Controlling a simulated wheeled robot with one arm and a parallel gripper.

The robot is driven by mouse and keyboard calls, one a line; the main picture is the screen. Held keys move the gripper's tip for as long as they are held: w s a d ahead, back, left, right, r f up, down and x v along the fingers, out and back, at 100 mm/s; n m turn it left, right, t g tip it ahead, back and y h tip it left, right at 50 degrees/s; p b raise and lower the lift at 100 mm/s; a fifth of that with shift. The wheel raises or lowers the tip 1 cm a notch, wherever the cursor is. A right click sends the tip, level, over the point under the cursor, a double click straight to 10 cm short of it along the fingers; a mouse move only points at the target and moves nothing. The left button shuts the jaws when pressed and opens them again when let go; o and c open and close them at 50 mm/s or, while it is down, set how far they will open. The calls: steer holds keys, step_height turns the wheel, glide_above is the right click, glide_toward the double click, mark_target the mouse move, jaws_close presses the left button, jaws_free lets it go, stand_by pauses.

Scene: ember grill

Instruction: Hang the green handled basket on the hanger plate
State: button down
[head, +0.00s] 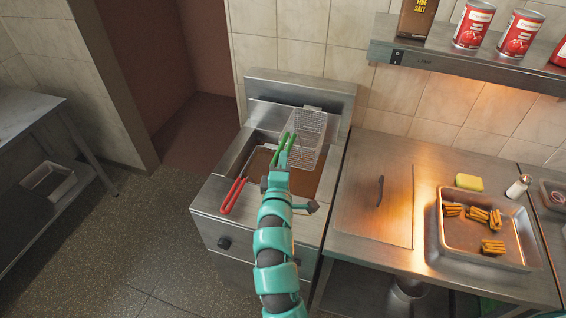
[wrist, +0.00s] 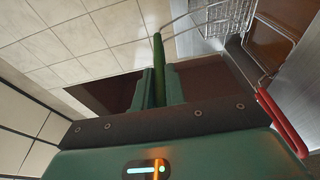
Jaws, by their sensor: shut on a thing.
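My gripper (head: 285,154) is shut on the green handle (head: 290,141) of a wire-mesh basket (head: 310,128). The basket is held tilted above the right part of the fryer, near its back. In the wrist view, the green handle (wrist: 159,65) stands between the jaws and the mesh (wrist: 228,18) shows at the top right. The metal hanger plate (head: 337,97) stands upright along the fryer's back. The basket's upper part overlaps it in the head view; I cannot tell whether they touch.
A red handle (head: 232,196) sticks out over the fryer's front left; it also shows in the wrist view (wrist: 281,120). Brown oil (head: 305,183) fills the vat. Right are a counter, a tray (head: 460,262) with fries and a yellow sponge (head: 469,182). A shelf (head: 470,67) holds cans.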

steer(key=shift+f+b, duration=0.45)
steer(key=shift+f, duration=0.05)
steer(key=c, duration=1.4)
jaws_free()
steer(key=shift+o, duration=0.2)
steer(key=shift+s+f, duration=0.1)
steer(key=shift+s, duration=0.1)
steer(key=s+a, duration=0.2)
steer(key=s, duration=1.5)
